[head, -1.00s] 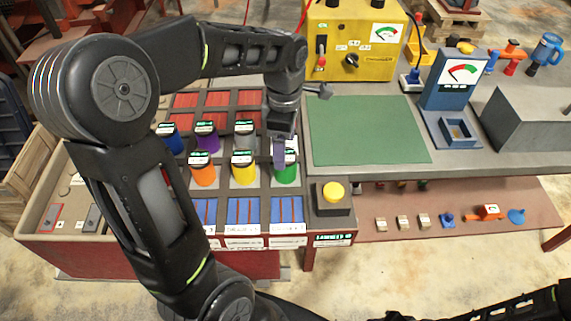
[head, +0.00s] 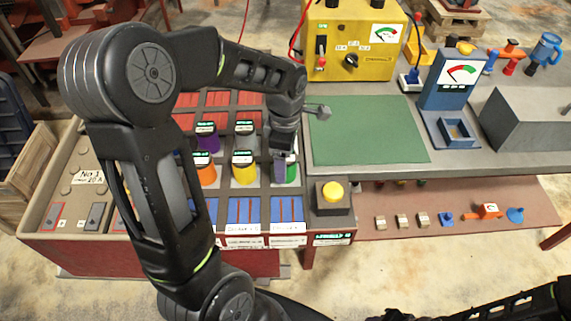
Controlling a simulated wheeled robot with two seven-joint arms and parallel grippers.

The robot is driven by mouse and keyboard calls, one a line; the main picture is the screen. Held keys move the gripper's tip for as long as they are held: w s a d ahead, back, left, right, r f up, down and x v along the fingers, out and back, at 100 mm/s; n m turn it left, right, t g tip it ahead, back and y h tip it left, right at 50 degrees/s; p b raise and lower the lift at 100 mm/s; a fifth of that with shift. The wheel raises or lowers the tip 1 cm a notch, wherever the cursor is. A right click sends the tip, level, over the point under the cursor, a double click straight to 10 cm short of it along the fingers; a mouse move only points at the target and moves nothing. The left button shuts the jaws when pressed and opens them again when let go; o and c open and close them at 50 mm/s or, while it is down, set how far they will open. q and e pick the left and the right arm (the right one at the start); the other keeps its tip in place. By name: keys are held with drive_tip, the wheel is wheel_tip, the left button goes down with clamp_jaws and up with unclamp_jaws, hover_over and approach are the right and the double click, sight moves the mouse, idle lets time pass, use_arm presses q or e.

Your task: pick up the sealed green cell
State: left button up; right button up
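The green cell (head: 292,173) stands in the right column of the cell tray (head: 262,190), on the near row of cups. Only its right side shows; my gripper covers the rest. My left gripper (head: 281,168) points down at the green cell, its fingers overlapping the cell in this view. The fingers are seen nearly edge on, so I cannot tell how far apart they are or whether they touch the cell. My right gripper is not in view; only part of my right arm shows at the bottom right.
Yellow (head: 244,168), orange (head: 206,173) and purple (head: 208,140) cells stand left of the green one. A yellow button box (head: 334,193) is close on the right. A green mat (head: 367,130), yellow charger (head: 350,45) and blue meter (head: 452,80) are on the bench.

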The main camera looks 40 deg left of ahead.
use_arm(q)
clamp_jaws()
idle(0.8)
